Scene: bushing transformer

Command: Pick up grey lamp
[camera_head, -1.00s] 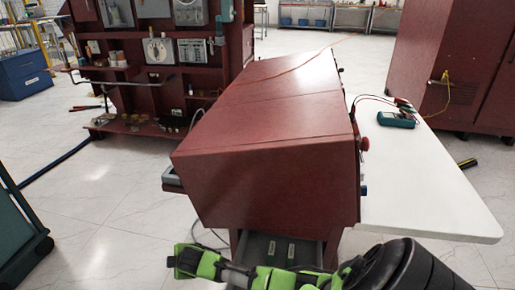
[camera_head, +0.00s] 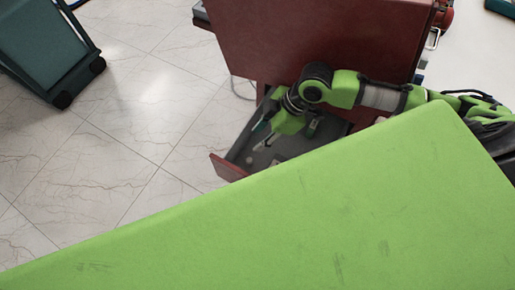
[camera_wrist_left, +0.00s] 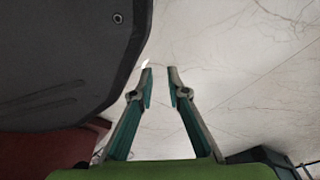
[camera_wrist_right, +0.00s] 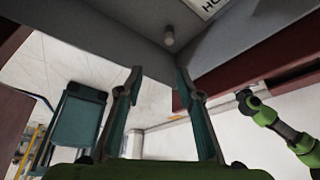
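A small grey, rounded piece, likely the grey lamp (camera_wrist_right: 169,38), sits in the open grey drawer (camera_head: 228,169) below the red cabinet. It is also a tiny pale spot in the head view (camera_head: 249,160). My right gripper (camera_head: 258,138) reaches over the drawer from the right; its fingers are apart and empty. In the right wrist view the lamp is just beyond the gap between the right fingertips (camera_wrist_right: 158,71), apart from them. My left gripper (camera_wrist_left: 160,70) is open and empty, with pale floor beyond it. It is not clearly seen in the head view.
The red cabinet (camera_head: 310,40) stands right above the drawer. A label (camera_wrist_right: 208,6) lies in the drawer near the lamp. A teal wheeled cart (camera_head: 45,50) stands at the upper left. Tiled floor between is clear. A large green part of mine hides the lower head view.

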